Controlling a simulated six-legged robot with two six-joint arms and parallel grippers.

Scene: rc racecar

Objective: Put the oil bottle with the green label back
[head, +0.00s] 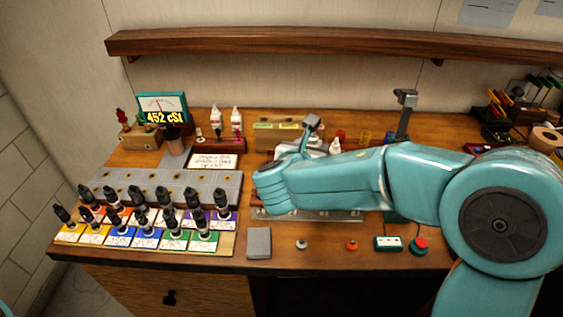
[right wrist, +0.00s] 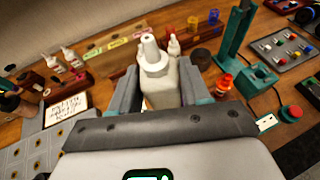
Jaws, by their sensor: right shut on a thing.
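My right gripper (right wrist: 158,88) is shut on a white bottle (right wrist: 154,62) with a pointed white nozzle, held between the two fingers in the right wrist view. No label shows on its visible side, so I cannot tell its colour. In the head view my right arm hides most of the gripper, and a white bottle top (head: 335,147) shows just above the forearm. A wooden rack (right wrist: 108,62) with yellow, green and pink labels stands behind, also in the head view (head: 283,143).
Two white bottles (head: 216,119) (head: 236,120) stand left of the labelled rack. A viscosity display (head: 161,107) reads 452 cSt. Several black-capped shocks stand on coloured cards at front left.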

